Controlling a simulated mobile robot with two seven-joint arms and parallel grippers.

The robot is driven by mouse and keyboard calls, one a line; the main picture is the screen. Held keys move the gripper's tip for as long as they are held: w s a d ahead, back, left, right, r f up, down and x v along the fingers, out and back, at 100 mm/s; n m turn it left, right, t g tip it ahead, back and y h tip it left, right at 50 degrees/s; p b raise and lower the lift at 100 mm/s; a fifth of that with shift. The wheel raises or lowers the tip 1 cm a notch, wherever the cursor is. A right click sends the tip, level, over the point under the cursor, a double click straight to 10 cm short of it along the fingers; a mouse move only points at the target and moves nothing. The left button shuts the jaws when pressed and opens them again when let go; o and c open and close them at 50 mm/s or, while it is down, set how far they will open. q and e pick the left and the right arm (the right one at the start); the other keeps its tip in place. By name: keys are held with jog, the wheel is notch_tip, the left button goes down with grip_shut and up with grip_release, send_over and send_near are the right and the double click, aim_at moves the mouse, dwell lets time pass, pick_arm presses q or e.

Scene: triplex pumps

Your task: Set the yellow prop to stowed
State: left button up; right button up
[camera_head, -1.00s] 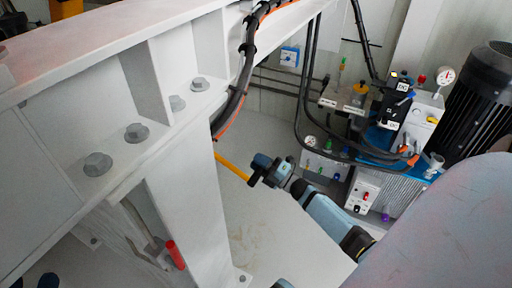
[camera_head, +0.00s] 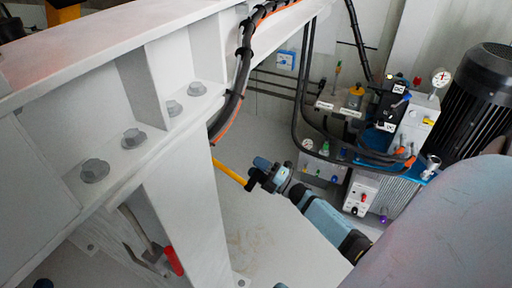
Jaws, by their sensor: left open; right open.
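The yellow prop (camera_head: 227,170) is a thin rod that comes out from behind the white post and slants down to the right. My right gripper (camera_head: 255,176) is at its lower right end, with its dark fingers open. One finger overlaps the rod's end in the picture; I cannot tell whether they touch. The prop's other end is hidden behind the white frame. Only a dark tip of what looks like my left gripper (camera_head: 43,284) shows at the bottom left edge, well away from the prop.
A white bolted frame (camera_head: 185,215) fills the left side, with a red-handled lever (camera_head: 173,261) low on it. Black hoses (camera_head: 300,95) run down to a hydraulic unit (camera_head: 375,140) with gauges and a black motor (camera_head: 480,100). The floor (camera_head: 280,235) below the prop is clear.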

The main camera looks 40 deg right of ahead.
pick_arm(q)
jog(key=n+p, duration=0.1)
jog(key=s+d+n+g+p, duration=0.1)
jog(key=p, duration=0.1)
jog(key=shift+s+f+n+y, duration=0.3)
pick_arm(e)
jog(key=v, duration=1.3)
pick_arm(q)
jog(key=shift+f, duration=0.1)
pick_arm(e)
jog(key=shift+s+f, duration=0.15)
jog(key=shift+s, duration=0.1)
